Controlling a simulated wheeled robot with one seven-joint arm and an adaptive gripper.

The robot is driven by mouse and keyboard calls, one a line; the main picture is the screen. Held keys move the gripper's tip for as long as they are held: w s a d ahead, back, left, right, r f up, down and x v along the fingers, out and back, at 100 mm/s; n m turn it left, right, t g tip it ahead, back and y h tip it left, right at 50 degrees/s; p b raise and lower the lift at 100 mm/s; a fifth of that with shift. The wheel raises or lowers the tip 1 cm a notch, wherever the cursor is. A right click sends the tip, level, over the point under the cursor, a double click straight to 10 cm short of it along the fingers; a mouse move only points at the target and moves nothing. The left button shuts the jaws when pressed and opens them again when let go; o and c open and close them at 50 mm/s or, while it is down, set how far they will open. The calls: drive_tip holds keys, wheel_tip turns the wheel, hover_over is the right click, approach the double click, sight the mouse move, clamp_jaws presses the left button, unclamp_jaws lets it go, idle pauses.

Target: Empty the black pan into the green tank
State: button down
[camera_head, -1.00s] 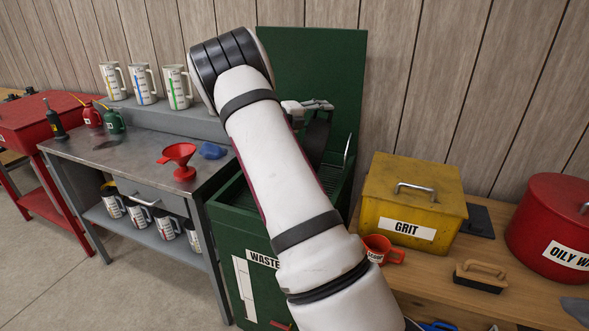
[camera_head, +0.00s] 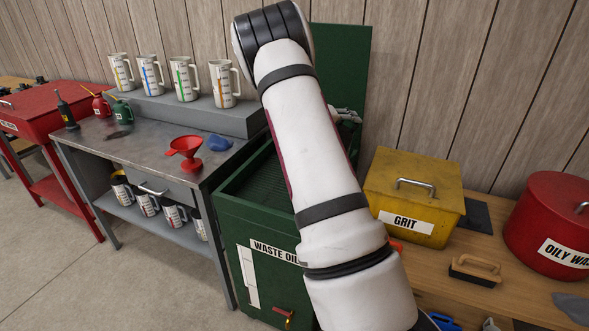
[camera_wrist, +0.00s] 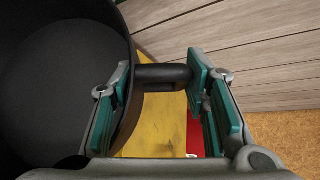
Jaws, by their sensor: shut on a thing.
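The black pan (camera_wrist: 50,85) fills the left of the wrist view, its dark inside facing the camera; I cannot tell what is in it. My gripper (camera_wrist: 163,78) is shut on the pan's handle, which runs between the teal-padded fingers. In the head view only a bit of my gripper (camera_head: 346,116) shows past my arm, and the pan is hidden there. The green tank (camera_head: 240,225), labelled waste oil, stands open left of my arm, with a grate inside and its lid (camera_head: 340,65) raised behind.
A yellow grit box (camera_head: 415,185), a brush (camera_head: 475,270) and a red oily waste can (camera_head: 550,225) stand on the wooden bench to the right. A grey bench (camera_head: 150,155) on the left holds a red funnel (camera_head: 186,150), a blue cloth (camera_head: 220,143) and several jugs.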

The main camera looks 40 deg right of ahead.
drive_tip(key=s+d+f+m+t+y+b, duration=0.1)
drive_tip(key=s+d, duration=0.1)
drive_tip(key=s, duration=0.1)
drive_tip(key=s+d+f+m+t+y+b, duration=0.1)
drive_tip(key=s+d+f+t+y+b, duration=0.1)
drive_tip(key=s, duration=0.2)
drive_tip(key=s+d+f+m+t+y+b, duration=0.1)
drive_tip(key=s+d+f, duration=0.1)
drive_tip(key=s+d, duration=0.1)
drive_tip(key=shift+s+f+m+t+y, duration=0.15)
drive_tip(key=shift+s+m+t+y, duration=0.15)
drive_tip(key=shift+m+t, duration=0.1)
drive_tip(key=shift+s+d+f+m+t+y, duration=0.3)
drive_tip(key=shift+s+d+f+t, duration=0.1)
drive_tip(key=shift+s, duration=0.1)
drive_tip(key=shift+s+d+f+m+t+y, duration=0.3)
drive_tip(key=shift+s+d+f+t+y, duration=0.1)
drive_tip(key=shift+s+t+y, duration=0.15)
wheel_tip(320, 180, up, 5)
drive_tip(key=p, duration=0.5)
drive_tip(key=shift+p, duration=0.35)
drive_tip(key=shift+f, duration=0.1)
drive_tip(key=shift+a, duration=0.1)
